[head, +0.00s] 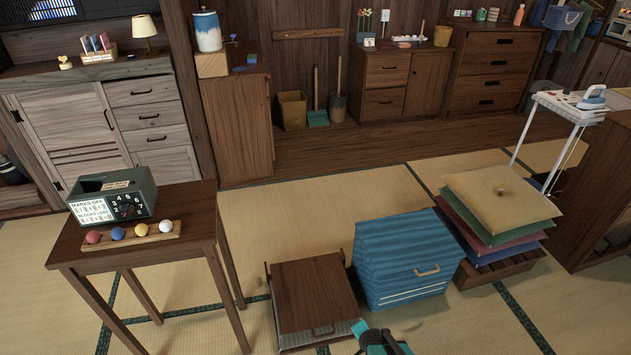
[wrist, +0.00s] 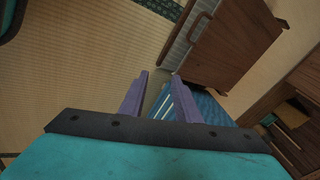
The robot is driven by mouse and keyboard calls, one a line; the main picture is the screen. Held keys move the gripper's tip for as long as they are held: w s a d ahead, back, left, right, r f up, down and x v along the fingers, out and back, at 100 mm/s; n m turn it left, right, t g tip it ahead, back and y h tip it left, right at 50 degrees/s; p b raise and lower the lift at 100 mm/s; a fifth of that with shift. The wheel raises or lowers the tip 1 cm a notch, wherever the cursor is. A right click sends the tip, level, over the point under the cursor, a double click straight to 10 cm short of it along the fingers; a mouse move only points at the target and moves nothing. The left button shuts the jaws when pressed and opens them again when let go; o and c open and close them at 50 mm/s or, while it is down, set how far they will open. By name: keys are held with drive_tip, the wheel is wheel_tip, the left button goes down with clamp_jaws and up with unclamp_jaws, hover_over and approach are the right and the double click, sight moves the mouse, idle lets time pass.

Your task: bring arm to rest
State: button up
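My gripper (wrist: 160,78) shows in the wrist view as two purple fingers with a clear gap between them. Nothing is held; floor and part of the blue striped box show through the gap. In the head view only a teal part of my arm shows at the bottom edge, in front of the wooden-lidded box (head: 312,295) and the blue striped box (head: 405,262). The fingertips cannot be made out there. In the wrist view the wooden lid (wrist: 232,45) with its handle lies beyond the fingers, and the blue box (wrist: 207,106) is beside it.
A small table (head: 72,248) at left bears a dark dial box (head: 112,197) and a wooden rack (head: 130,243) with coloured balls. Stacked cushions (head: 500,200) and an ironing stand (head: 570,108) are at right. Cabinets line the back. Tatami between table and cabinets is clear.

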drive_tip(key=s+r+n+g+p, duration=0.1)
drive_tip(key=s+n+g, duration=0.4)
drive_tip(key=s, duration=0.5)
drive_tip(key=s+r+n+g+p, duration=0.1)
drive_tip(key=s+r+n+g, duration=0.3)
drive_tip(key=s+n, duration=0.3)
drive_tip(key=s+g, duration=0.1)
drive_tip(key=s, duration=0.2)
drive_tip(key=shift+s+d, duration=0.3)
drive_tip(key=shift+d, duration=0.05)
idle(1.3)
